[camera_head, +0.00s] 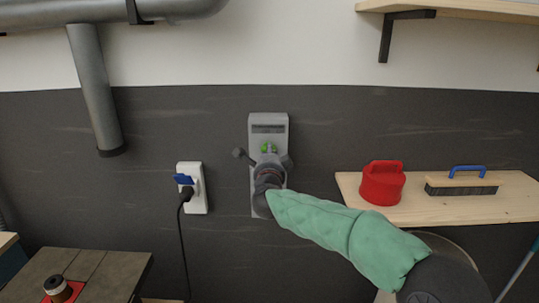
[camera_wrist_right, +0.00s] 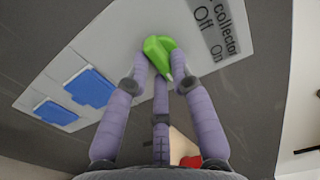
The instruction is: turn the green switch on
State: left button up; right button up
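The green switch (camera_head: 268,147) sits high on a grey upright wall panel (camera_head: 260,118). In the right wrist view the green switch (camera_wrist_right: 158,48) is beside a label reading "collector", "Off" and "On". It points obliquely, not clearly at either word. My right gripper (camera_head: 266,158) is in front of the panel, with the arm coming from the lower right. In the right wrist view the fingertips of my right gripper (camera_wrist_right: 160,62) are around the switch, very near or touching it. Whether they press on it cannot be told. My left gripper is in neither view.
Two blue parts (camera_wrist_right: 90,87) sit on the same panel. A white socket (camera_head: 195,200) with a black plug and cord is left of it. A wooden shelf (camera_head: 420,210) at right carries a red container (camera_head: 382,184) and a brush (camera_head: 462,184). A grey pipe (camera_head: 95,90) hangs upper left.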

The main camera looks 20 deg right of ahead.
jog(key=shift+o, duration=1)
jog(key=v, duration=1.2)
jog(key=shift+f, duration=0.1)
